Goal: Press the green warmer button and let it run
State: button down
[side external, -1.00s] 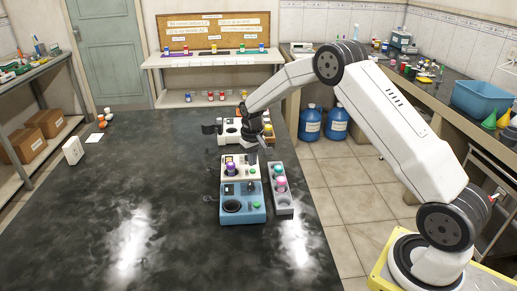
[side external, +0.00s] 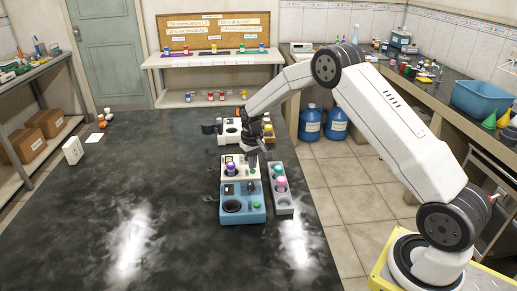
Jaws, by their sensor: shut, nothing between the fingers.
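A blue unit (side external: 229,217) with a dark round plate and a green button (side external: 257,205) stands at the front of the device group on the black bench. Behind it is a cream unit (side external: 228,176) holding a purple-capped vial (side external: 231,169). My gripper (side external: 252,166) is shut and empty, pointing down over the right part of the cream unit. It hides what lies right under it, including any button there. I cannot tell whether the fingertips touch the unit. Which unit is the warmer is not clear at this size.
A white unit (side external: 229,139) stands behind under my arm. The bench's left and front are clear.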

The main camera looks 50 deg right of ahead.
aim_at(253, 171)
jog(key=shift+f, duration=0.5)
jog(key=shift+r, duration=0.1)
dwell(0.4)
jog(key=shift+r, duration=3.65)
jog(key=shift+a, duration=0.1)
jog(key=shift+s+a+r, duration=0.1)
jog(key=shift+s+r, duration=0.05)
jog(key=shift+s, duration=0.05)
jog(key=s+a+r+n+t, duration=0.1)
jog(key=s+a, duration=0.5)
jog(key=s, duration=0.6)
jog(key=s+a+n+t, duration=0.1)
jog(key=s+a, duration=0.5)
jog(key=s, duration=0.7)
jog(key=shift+a+r+n+t, duration=0.2)
jog(key=shift+r+n+t, duration=0.15)
jog(key=shift+n, duration=0.15)
